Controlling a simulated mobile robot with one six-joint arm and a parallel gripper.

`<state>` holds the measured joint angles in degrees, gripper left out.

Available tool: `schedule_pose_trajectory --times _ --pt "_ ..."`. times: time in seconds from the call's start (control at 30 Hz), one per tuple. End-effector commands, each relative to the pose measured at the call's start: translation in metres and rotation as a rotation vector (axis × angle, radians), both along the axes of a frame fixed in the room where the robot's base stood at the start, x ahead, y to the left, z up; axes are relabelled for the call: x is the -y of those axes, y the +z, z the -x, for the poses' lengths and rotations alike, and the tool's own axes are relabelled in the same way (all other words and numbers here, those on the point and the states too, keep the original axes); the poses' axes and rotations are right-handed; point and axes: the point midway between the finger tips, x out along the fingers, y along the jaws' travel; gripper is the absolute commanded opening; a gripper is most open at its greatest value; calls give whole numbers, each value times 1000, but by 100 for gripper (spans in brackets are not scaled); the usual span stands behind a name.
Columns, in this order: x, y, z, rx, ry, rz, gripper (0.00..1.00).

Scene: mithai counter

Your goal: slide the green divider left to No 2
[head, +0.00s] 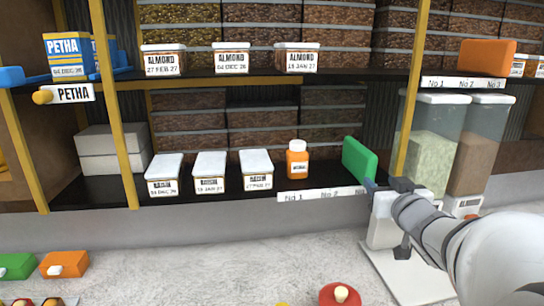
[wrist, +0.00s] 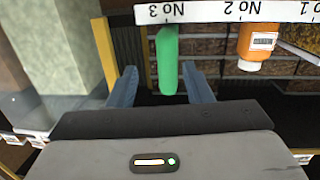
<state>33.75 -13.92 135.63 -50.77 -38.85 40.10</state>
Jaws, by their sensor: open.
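The green divider (head: 359,160) stands upright at the right end of the lower shelf's label strip (head: 310,195). In the wrist view, which is upside down, the green divider (wrist: 168,62) lines up with No 3 on the strip (wrist: 190,13). My gripper (head: 385,186) is at the shelf front, just right of the divider. In the wrist view my gripper (wrist: 161,88) is open, with the divider seen between its two fingers; no contact shows. In the head view the No 3 mark is hidden.
Several white-lidded boxes (head: 210,172) stand further left. Clear bins (head: 430,140) and a yellow post (head: 407,110) are on the right.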

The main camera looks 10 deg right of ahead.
Motion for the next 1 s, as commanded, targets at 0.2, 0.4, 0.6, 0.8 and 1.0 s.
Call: schedule_pose_trajectory --times 0.2,0.4,0.6,0.8,1.0 --pt "-2 13 0 65 99 -18 45" --pt "-4 14 -20 71 116 -22 45" --pt "-6 14 -53 71 115 -22 45" --pt "-6 14 -73 72 113 -20 45" --pt "-6 14 -77 72 111 -20 45"
